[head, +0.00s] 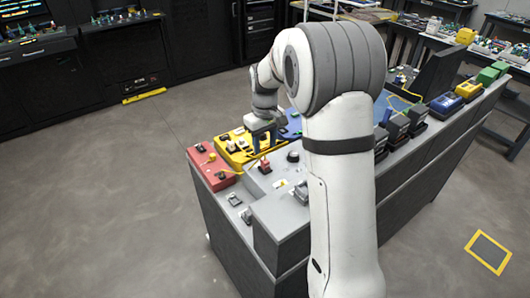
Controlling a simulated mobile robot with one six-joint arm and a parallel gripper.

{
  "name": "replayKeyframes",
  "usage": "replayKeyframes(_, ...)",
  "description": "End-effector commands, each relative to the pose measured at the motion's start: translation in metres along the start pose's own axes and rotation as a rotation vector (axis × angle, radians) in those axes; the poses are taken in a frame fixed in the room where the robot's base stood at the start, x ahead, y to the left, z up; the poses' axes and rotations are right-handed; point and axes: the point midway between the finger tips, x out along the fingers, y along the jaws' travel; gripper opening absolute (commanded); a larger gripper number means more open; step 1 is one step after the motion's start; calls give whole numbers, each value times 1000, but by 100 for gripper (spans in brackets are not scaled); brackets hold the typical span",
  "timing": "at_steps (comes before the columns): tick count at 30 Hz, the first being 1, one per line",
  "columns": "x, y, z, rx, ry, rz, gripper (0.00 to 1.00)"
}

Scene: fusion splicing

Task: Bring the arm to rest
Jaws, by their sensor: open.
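My arm, white with grey joints, rises through the middle of the head view and bends over to the left. My gripper (262,145) points down over the workbench (245,222), just above or among the parts by the yellow tray (231,149). It is open. Its fingertips are small and partly lost against the parts behind, so I cannot tell whether they touch anything. My forearm hides part of the bench behind it.
A red block (207,165) sits at the bench's left end, with a grey raised fixture (287,208) in front. Open floor (110,210) lies to the left.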

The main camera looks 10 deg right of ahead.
Motion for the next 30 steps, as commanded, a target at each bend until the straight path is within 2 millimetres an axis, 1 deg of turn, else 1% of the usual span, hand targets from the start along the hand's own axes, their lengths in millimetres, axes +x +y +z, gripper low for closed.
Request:
replayKeyframes(3,-5,0,0,0,-1,0,43)
replayKeyframes(11,-8,0,0,0,-1,0,43)
replayKeyframes(14,-21,0,0,0,0,0,43)
replayKeyframes(18,-49,0,0,0,0,0,43)
replayKeyframes(20,-57,0,0,0,-1,0,43)
replayKeyframes(24,-72,0,0,0,-1,0,43)
replayKeyframes(30,-88,0,0,0,-1,0,43)
